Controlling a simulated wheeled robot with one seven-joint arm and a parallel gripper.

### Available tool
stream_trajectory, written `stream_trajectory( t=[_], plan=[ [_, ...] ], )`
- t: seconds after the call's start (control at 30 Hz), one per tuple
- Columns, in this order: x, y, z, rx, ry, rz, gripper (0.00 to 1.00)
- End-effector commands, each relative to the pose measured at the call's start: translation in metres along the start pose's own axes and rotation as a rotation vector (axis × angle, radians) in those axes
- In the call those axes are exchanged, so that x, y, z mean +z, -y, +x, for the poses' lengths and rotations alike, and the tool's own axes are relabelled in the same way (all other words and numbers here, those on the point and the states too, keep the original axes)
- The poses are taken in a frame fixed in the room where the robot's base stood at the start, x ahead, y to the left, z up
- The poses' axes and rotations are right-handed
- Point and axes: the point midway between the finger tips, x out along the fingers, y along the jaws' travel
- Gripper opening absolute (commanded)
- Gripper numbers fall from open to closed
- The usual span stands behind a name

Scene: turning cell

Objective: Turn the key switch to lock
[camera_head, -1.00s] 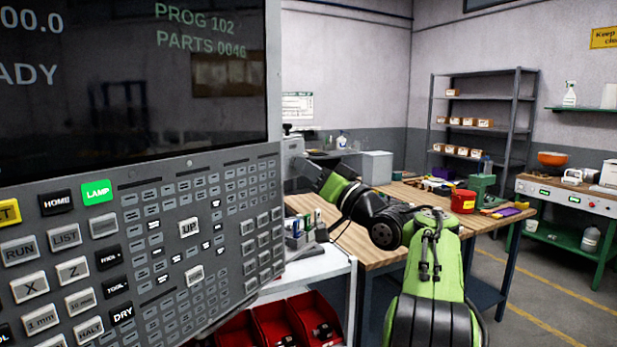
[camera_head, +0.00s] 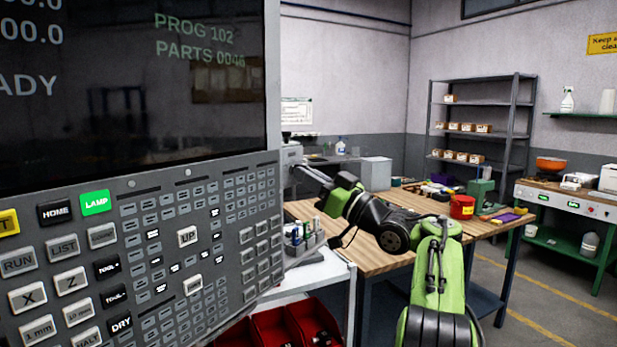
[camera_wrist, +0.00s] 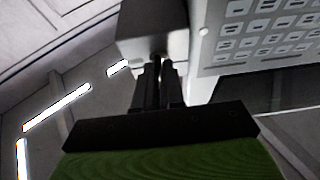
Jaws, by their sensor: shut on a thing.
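The key switch is on the grey box (camera_head: 290,158) beside the right edge of the control panel. The box also shows in the wrist view (camera_wrist: 150,30), straight ahead of the fingers. My gripper (camera_wrist: 160,66) has its two dark fingers close together at the lower face of that box. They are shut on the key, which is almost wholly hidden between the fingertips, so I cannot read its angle. In the head view my gripper (camera_head: 299,170) reaches left to the box, its tips partly hard to make out.
The control panel (camera_head: 185,240) with its keys and dark screen fills the left, close to the gripper. Below stand a white cart (camera_head: 315,272) with a tool holder and red bins (camera_head: 275,330). A wooden bench (camera_head: 375,258) lies behind my arm.

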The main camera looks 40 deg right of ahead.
Motion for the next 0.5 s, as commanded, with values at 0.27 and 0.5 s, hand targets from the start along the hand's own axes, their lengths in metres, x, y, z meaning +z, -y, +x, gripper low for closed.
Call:
stream_trajectory(
  t=[0.27,0.5],
  plan=[
    [-0.0089,0.0026,0.0022,-0.001,-0.019,-0.015,0.15],
    [-0.0063,0.0017,0.0015,-0.001,-0.014,-0.01,0.34]
  ],
)
